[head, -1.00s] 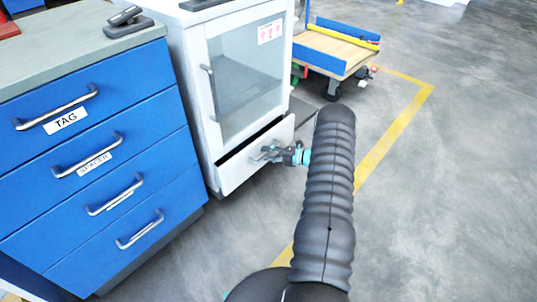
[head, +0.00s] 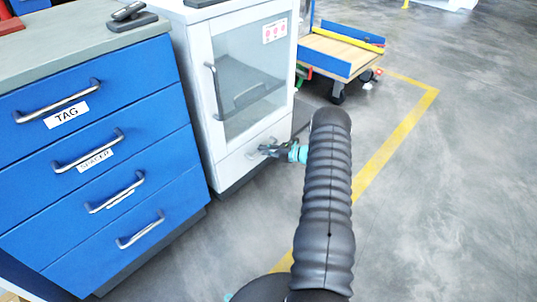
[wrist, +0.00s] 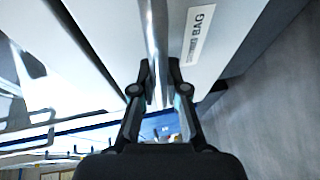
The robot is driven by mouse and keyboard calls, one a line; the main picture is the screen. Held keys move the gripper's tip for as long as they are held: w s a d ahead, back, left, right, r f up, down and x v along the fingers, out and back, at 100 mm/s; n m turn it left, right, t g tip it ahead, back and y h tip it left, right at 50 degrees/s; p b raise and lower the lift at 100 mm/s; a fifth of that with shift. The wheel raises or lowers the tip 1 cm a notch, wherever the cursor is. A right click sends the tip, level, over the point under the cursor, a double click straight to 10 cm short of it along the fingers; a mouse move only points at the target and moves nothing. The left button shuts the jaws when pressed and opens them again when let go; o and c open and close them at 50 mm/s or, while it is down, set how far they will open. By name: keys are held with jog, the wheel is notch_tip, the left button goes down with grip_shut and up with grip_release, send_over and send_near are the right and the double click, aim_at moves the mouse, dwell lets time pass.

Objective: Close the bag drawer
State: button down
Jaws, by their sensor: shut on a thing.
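The bag drawer (head: 240,167) is the low white drawer of the white cabinet in the head view. Its front looks flush or nearly flush with the cabinet; the wrist view is too close to settle this. A label reading BAG (wrist: 199,32) is on the drawer front in the wrist view. My gripper (head: 262,152) is at the drawer front, and in the wrist view my gripper (wrist: 160,85) has its fingers closed around the metal bar handle (wrist: 157,30). Part of the handle is hidden between the fingers.
A blue drawer unit (head: 100,150) stands left of the cabinet, with drawers labelled TAG and SPACER. The cabinet's glass door (head: 250,85) is shut above the drawer. A wooden-decked cart (head: 335,52) stands behind. Open grey floor with a yellow line (head: 400,130) lies to the right.

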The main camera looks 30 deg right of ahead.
jog(key=c, duration=1.2)
grip_release()
jog(key=shift+w+a, duration=0.15)
jog(key=shift+w, duration=0.1)
jog(key=shift+s, duration=0.1)
jog(key=v, duration=1.2)
